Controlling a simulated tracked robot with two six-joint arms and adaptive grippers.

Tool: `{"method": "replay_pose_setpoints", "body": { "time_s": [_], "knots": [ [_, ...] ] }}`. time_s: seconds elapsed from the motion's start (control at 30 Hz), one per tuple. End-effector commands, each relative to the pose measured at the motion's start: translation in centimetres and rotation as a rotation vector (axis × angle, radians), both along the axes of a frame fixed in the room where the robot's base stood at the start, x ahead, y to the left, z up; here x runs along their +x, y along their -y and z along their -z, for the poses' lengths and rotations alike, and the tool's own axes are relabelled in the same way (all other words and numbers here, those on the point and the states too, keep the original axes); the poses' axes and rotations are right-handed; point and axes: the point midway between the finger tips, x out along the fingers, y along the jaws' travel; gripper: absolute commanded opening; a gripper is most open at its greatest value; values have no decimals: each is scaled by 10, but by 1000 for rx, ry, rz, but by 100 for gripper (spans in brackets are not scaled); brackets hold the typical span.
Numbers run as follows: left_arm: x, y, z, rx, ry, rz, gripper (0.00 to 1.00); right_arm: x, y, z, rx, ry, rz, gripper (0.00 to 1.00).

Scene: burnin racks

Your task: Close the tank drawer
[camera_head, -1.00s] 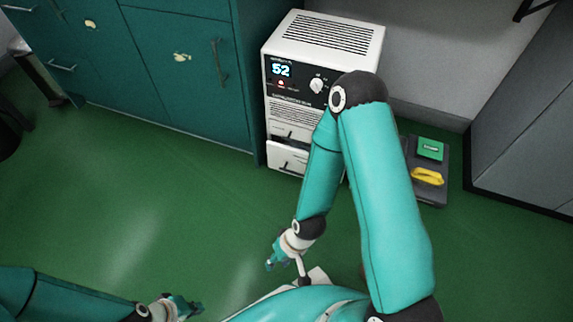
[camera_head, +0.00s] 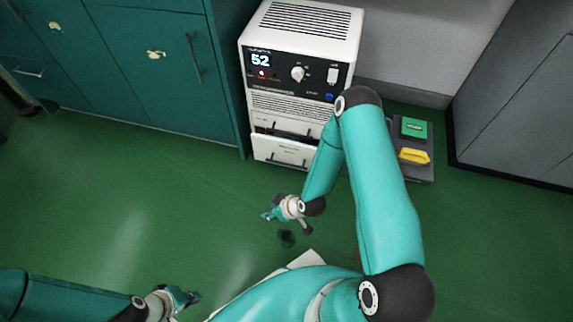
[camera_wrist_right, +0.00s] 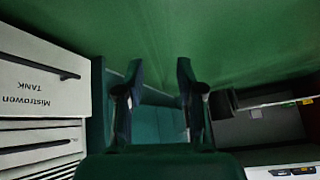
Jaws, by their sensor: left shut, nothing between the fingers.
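A white unit (camera_head: 305,45) with a lit "52" display stands against the teal cabinets in the head view. Its lowest front is the tank drawer (camera_head: 284,151), which sticks out a little, with a dark gap above it. In the right wrist view the drawer front (camera_wrist_right: 35,80), labelled "TANK" and with a dark bar handle, is at the left, upside down. My right gripper (camera_head: 266,215) is in front of and below the unit, apart from the drawer. Its fingers (camera_wrist_right: 160,85) are spread and empty. My left gripper (camera_head: 192,297) is shut and empty at the lower left.
A dark case (camera_head: 425,170) with a green box (camera_head: 414,128) and a yellow item (camera_head: 414,156) lies right of the unit. Teal cabinets (camera_head: 150,90) stand at the left and a grey cabinet (camera_head: 515,100) at the right. The green floor (camera_head: 150,200) before the unit is clear.

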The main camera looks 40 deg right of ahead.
Motion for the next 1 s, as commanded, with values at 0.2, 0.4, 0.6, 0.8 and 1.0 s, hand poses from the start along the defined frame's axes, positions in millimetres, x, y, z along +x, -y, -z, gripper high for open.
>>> {"method": "replay_pose_setpoints", "body": {
  "time_s": [0.2,0.4,0.6,0.8,1.0],
  "knots": [
    [0,0,-4,0,0,0,0,38,94,60,-467,545,-249,37],
    [0,0,-6,0,0,0,0,17,145,74,-945,822,-368,37],
    [0,0,-6,0,0,0,0,0,161,74,-1183,904,-407,37],
    [0,0,2,0,0,0,0,17,163,77,-1209,914,-415,37],
    [0,0,16,0,0,0,0,55,165,83,-1208,916,-415,37]
  ]
}}
